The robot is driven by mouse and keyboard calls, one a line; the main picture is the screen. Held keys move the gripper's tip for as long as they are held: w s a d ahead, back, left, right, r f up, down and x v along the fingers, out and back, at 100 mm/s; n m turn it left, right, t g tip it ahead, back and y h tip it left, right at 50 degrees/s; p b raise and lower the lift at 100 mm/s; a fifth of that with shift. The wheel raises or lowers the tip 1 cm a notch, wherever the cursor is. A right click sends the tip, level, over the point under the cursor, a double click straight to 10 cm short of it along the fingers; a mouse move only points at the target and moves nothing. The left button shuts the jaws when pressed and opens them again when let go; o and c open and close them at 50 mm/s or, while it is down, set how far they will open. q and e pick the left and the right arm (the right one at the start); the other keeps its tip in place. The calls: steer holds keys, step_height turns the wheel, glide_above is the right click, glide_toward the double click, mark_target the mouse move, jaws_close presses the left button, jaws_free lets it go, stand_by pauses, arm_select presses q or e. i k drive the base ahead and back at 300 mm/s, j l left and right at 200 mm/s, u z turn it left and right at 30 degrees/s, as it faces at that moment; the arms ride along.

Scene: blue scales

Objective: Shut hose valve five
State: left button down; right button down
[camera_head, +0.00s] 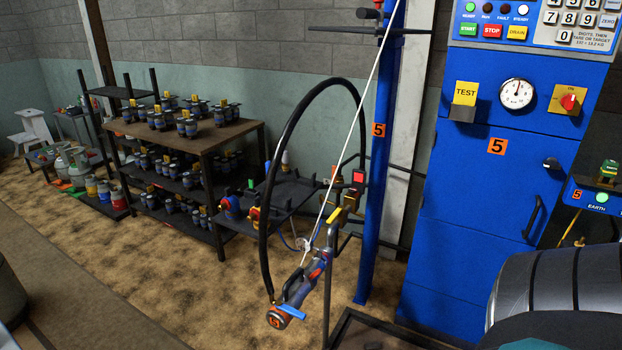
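A blue post (374,185) with an orange 5 plate stands right of centre. A black hose (281,165) arches beside it and comes down to a filling head (277,317) marked with an orange 5. A blue lever (291,311) sticks out on the head's right side. A yellow handle (333,216) sits higher up, on the pipework left of the post. I cannot tell for sure which of the two is hose valve five, or whether it is open or shut. Neither of my grippers is in view.
A blue cabinet (470,240) marked 5, with a gauge and keypad, stands on the right. A dark-edged platform (375,330) lies at the bottom. A shelf (205,140) with several small cylinders stands on the left. The sandy floor (150,260) before it is clear.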

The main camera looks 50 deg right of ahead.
mark_target(340, 210)
steer(key=z, duration=1.1)
steer(key=i+l+z, duration=0.4)
steer(key=i+l, duration=0.05)
steer(key=i, duration=0.1)
